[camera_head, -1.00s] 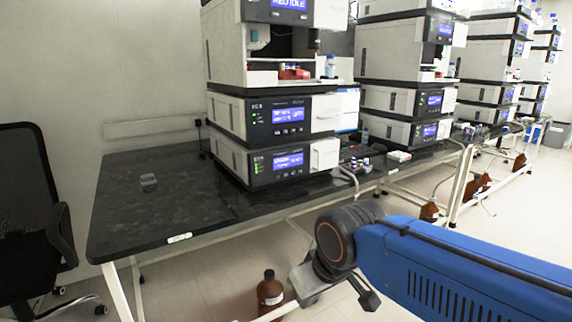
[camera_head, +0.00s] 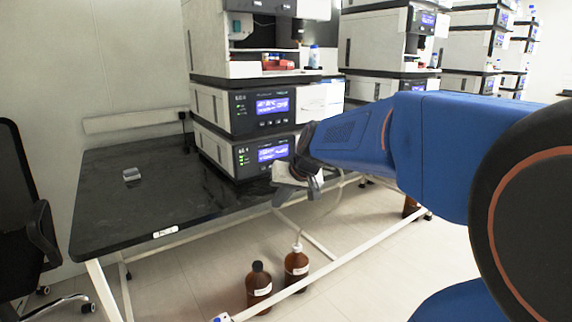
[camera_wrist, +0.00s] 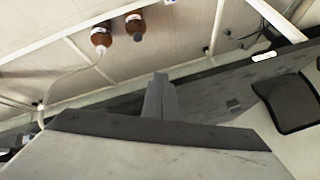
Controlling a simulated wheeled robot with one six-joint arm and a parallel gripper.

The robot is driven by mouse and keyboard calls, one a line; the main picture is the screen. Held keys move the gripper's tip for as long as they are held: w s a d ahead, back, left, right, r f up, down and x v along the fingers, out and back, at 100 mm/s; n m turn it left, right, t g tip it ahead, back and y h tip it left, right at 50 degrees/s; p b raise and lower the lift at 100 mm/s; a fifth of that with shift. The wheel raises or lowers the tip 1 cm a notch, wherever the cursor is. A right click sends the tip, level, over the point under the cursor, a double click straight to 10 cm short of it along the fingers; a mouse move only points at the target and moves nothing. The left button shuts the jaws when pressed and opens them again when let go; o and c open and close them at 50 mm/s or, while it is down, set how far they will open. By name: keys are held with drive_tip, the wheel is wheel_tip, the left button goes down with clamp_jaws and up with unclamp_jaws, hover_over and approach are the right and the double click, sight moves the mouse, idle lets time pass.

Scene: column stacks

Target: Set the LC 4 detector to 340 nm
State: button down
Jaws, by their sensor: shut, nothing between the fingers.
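The nearest column stack carries several modules. The upper of its two lowest modules (camera_head: 262,105) has a lit blue display and small buttons below it. The lowest module (camera_head: 250,154) has a similar blue display, partly covered on its right by my arm. Small labels at their front left look like LC 4, but the display text is too small to read, and I cannot tell which module is the detector. My gripper (camera_head: 283,192) is in front of the lowest module's right side, over the bench's front edge. It is shut and empty; its fingers also show in the wrist view (camera_wrist: 160,98).
An office chair (camera_head: 20,210) stands at the left. Brown bottles (camera_head: 259,286) stand on the floor below the bench. More stacks (camera_head: 400,45) stand behind my arm.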

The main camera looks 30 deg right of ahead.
drive_tip(key=w+d+m, duration=0.2)
drive_tip(key=w+d, duration=0.3)
drive_tip(key=d, duration=0.4)
drive_tip(key=w+d+m+t+h, duration=0.1)
drive_tip(key=w+d, duration=0.5)
drive_tip(key=d, duration=0.3)
drive_tip(key=shift+d+r+m+t+h, duration=0.15)
drive_tip(key=shift+d+m+t+h, duration=0.15)
drive_tip(key=shift+d+m, duration=0.1)
drive_tip(key=shift+w, duration=0.1)
drive_tip(key=shift+w+a, duration=0.15)
drive_tip(key=shift+w, duration=2.05)
drive_tip(key=shift+w+a, duration=0.1)
drive_tip(key=shift+w, duration=2.05)
drive_tip(key=shift+w, duration=0.15)
drive_tip(key=shift+w, duration=0.3)
